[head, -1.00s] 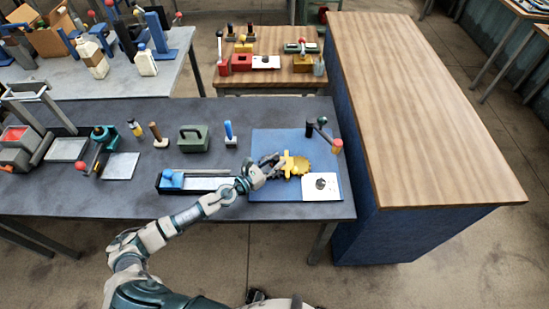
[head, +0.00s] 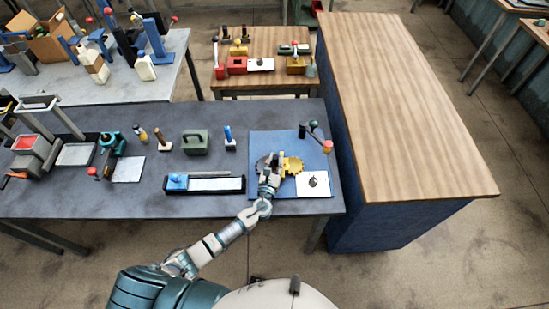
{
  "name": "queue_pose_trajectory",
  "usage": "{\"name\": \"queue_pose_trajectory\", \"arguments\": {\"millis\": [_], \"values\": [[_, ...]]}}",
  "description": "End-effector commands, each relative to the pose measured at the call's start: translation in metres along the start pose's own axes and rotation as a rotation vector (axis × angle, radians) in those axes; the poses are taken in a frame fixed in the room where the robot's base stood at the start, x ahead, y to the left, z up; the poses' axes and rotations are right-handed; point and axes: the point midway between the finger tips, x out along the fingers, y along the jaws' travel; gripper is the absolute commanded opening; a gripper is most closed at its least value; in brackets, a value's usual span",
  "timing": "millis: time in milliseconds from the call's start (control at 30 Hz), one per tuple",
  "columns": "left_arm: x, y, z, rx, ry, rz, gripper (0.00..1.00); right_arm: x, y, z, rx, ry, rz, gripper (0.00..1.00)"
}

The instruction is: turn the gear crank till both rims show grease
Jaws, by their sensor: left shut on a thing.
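The gear set lies on a blue mat (head: 322,165) at the right end of the grey bench. A yellow gear (head: 292,165) shows right of my left gripper, and a dark gear rim (head: 262,164) shows to its left. My left gripper (head: 272,172) is shut at the middle of the gear set, on what appears to be the gear crank; its fingers hide most of the crank. Grease on the rims is too small to make out. My right gripper is out of view.
A dark lever with a red knob (head: 327,147) stands at the mat's back right. A white plate (head: 312,184) with a dark piece lies at the front right. A long tray (head: 218,190) is to the left. A wooden-topped counter (head: 400,110) borders the bench on the right.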

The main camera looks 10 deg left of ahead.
Motion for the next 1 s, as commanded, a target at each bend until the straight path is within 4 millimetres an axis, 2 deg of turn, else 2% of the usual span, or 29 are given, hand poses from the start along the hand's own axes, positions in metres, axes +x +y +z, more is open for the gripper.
{"name": "queue_pose_trajectory", "arguments": {"millis": [200, 500, 1000], "values": [[0.006, -0.003, -0.002, -0.004, 0.001, 0.194, 0.0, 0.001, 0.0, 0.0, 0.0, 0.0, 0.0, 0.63], [0.012, -0.002, -0.002, -0.003, 0.0, 0.392, 0.0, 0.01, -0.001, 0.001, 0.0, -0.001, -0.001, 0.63], [0.015, 0.0, 0.0, 0.0, -0.001, 0.5, 0.0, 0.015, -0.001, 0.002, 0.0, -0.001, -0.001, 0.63]]}}
